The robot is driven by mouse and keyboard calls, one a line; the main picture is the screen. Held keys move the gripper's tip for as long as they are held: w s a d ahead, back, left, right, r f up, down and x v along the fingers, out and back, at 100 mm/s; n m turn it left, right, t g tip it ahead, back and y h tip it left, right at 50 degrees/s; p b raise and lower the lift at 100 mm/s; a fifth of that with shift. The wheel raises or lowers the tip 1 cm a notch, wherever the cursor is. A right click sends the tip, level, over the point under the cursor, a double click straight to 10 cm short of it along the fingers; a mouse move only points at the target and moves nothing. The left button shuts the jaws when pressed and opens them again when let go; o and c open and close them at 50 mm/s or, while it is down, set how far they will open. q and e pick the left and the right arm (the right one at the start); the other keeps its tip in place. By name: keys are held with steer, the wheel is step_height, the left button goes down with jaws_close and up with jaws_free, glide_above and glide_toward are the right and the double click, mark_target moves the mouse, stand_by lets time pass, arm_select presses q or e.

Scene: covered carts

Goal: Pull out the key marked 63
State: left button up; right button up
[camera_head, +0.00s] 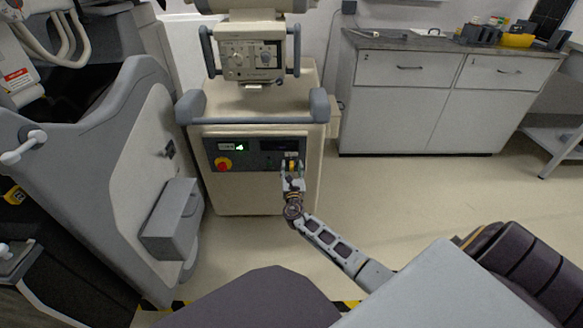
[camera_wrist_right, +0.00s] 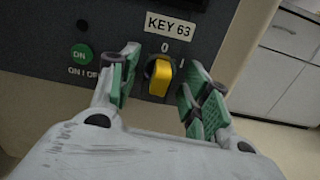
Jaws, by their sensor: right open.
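The key (camera_wrist_right: 160,77) is a yellow knob under a white "KEY 63" label (camera_wrist_right: 170,24) on a dark panel, with marks 0 and 1 beside it. My right gripper (camera_wrist_right: 163,92) is open, with its green-padded fingers on either side of the key and gaps showing between them and it. In the head view my right gripper (camera_head: 291,172) is at the right part of the dark control panel (camera_head: 257,153) on the beige machine, and mostly covers the key. My left gripper is not in view.
A green ON button (camera_wrist_right: 82,53) is left of the key. A red and yellow knob (camera_head: 223,164) is on the panel's left. A grey machine (camera_head: 110,150) stands close at the left. A white cabinet (camera_head: 400,100) stands at the right, with clear floor before it.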

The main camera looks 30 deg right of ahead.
mark_target(292, 170)
stand_by(0.5)
steer(key=c, duration=1)
jaws_close()
steer(key=shift+s+a+p, duration=0.3)
steer(key=shift+s+p, duration=0.05)
steer(key=shift+s, duration=0.15)
steer(key=shift+p+v, duration=0.85)
steer(key=shift+v, duration=1.55)
